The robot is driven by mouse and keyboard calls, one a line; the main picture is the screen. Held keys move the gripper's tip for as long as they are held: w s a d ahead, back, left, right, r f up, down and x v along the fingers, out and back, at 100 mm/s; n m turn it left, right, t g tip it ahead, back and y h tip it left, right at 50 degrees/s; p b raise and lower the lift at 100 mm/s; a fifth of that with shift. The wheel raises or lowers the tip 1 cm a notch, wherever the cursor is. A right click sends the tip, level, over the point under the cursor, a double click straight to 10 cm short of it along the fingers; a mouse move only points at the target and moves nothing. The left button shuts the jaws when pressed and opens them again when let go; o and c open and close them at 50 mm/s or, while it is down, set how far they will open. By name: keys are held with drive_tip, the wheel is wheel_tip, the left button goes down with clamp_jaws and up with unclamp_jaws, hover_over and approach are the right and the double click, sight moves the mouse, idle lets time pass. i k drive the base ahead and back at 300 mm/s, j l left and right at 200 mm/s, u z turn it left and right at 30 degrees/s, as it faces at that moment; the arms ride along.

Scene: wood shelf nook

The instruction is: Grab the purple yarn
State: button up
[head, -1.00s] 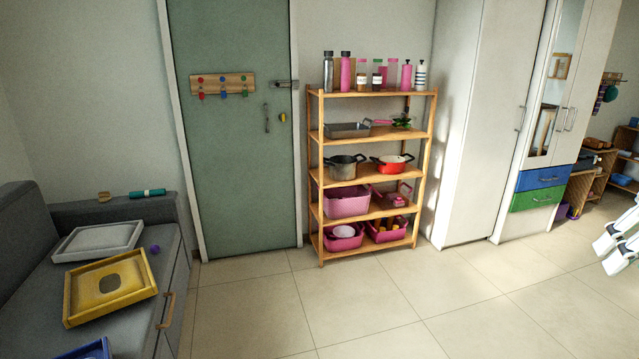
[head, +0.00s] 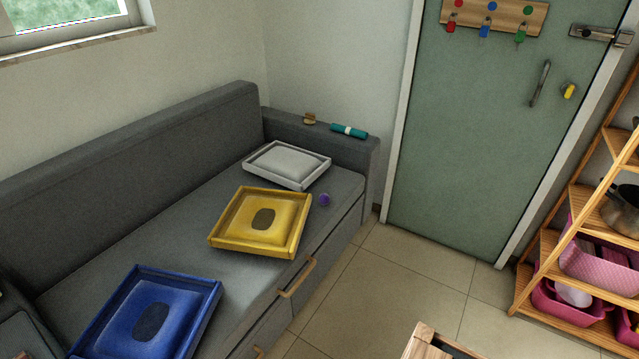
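The purple yarn (head: 324,200) is a small round ball on the seat of the grey sofa (head: 200,262). It lies near the seat's front edge, just right of the yellow tray (head: 295,243) and below the white tray (head: 318,178). It looks apart from both trays, and nothing covers it. My gripper is not in view.
A blue tray (head: 208,318) lies on the near part of the seat. A teal roll (head: 348,130) and a small brown object (head: 309,118) lie on the sofa arm. A wooden shelf (head: 530,290) stands at right. A wooden corner (head: 432,345) shows at the bottom. Tiled floor (head: 400,275) between is clear.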

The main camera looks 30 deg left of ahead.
sight(325, 200)
drive_tip(key=i+u, duration=0.35)
drive_tip(key=i, duration=0.2)
drive_tip(key=i+l+u, duration=0.2)
drive_tip(key=i+u, duration=0.15)
drive_tip(key=i, duration=0.25)
drive_tip(key=i+u, duration=0.4)
drive_tip(key=i+l+u, duration=0.1)
drive_tip(key=i+u, duration=0.15)
drive_tip(key=u, duration=0.15)
drive_tip(key=i+l+u, duration=0.2)
drive_tip(key=u, duration=0.15)
drive_tip(key=i+l+u, duration=0.4)
drive_tip(key=k+j, duration=0.05)
drive_tip(key=j, duration=0.05)
